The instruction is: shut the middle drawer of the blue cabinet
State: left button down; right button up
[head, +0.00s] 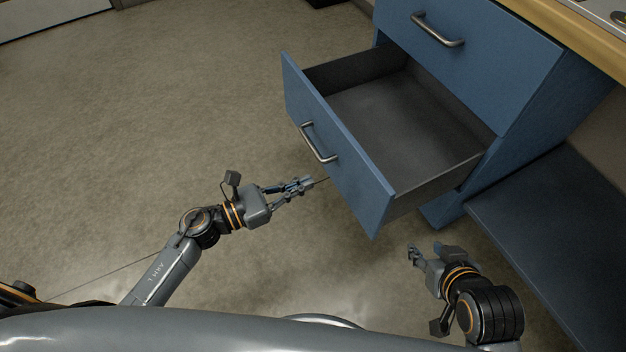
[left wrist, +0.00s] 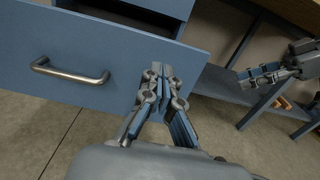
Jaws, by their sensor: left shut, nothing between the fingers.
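The blue cabinet (head: 545,95) stands at the upper right in the head view. Its middle drawer (head: 345,165) is pulled out and looks empty inside. A grey bar handle (head: 318,143) is on its front; the handle also shows in the left wrist view (left wrist: 70,74). My left gripper (head: 308,183) is shut and empty, its fingertips close to the outer face of the drawer front, beside the handle. I cannot tell whether they touch it. My right gripper (head: 425,251) is open and empty, below the drawer's near side; it also shows in the left wrist view (left wrist: 258,75).
The drawer above (head: 480,45) is shut, with its own handle (head: 437,30). A wooden worktop (head: 580,35) runs over the cabinet. A dark blue shelf (head: 560,225) lies to its right. The floor (head: 150,110) left of the drawer is clear.

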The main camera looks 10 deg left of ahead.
aim_at(361, 159)
pick_arm(q)
jog(key=x, duration=1.1)
jog(key=shift+w+d, duration=0.25)
jog(key=shift+d, duration=0.15)
